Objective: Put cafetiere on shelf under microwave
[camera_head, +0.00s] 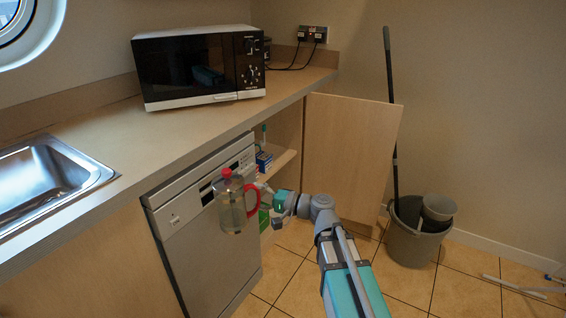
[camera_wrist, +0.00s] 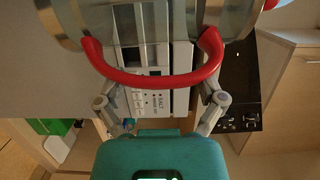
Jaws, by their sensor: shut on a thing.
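The black and white microwave (camera_head: 200,66) stands on the worktop. The shelf (camera_head: 281,158) is inside the open cupboard below the worktop, right of the dishwasher. My arm and the cafetiere hide part of the cupboard.
A blue box (camera_head: 263,161) and a small bottle stand on the shelf, and a green item (camera_head: 264,219) is lower down. The cupboard door (camera_head: 350,145) stands open to the right. The dishwasher (camera_head: 205,240) is close behind the cafetiere. A grey bucket (camera_head: 414,240) stands right.

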